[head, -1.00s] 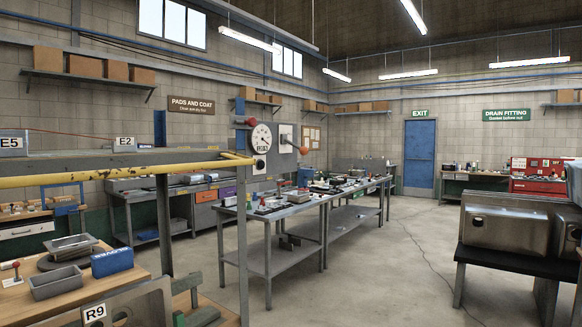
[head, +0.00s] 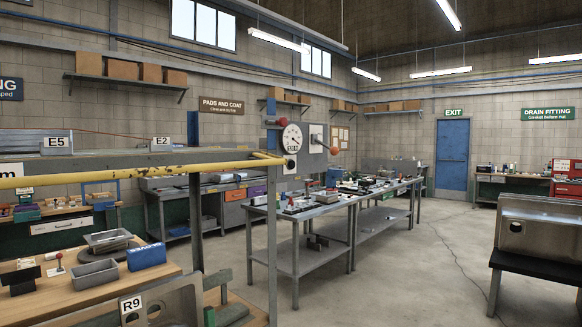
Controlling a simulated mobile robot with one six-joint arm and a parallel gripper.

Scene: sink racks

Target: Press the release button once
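No part is readable as a release button from here. A grey panel (head: 303,160) stands behind the long workbench, with a white round dial (head: 292,138) on it. A small dark round part on a pale plate (head: 291,165) is below the dial; it may be a button, but it is too small to tell. A pale box (head: 316,134) is to the dial's right. A red rounded part (head: 282,121) is at upper left and an orange-red knob (head: 335,151) at lower right. My gripper is not in view.
A steel workbench (head: 330,200) with many small parts stands mid-room. A yellow rail (head: 120,174) and rack labelled E5 and E2 cross the near left. A wooden table (head: 90,292) is below. Steel sinks on a black stand (head: 535,262) are at right.

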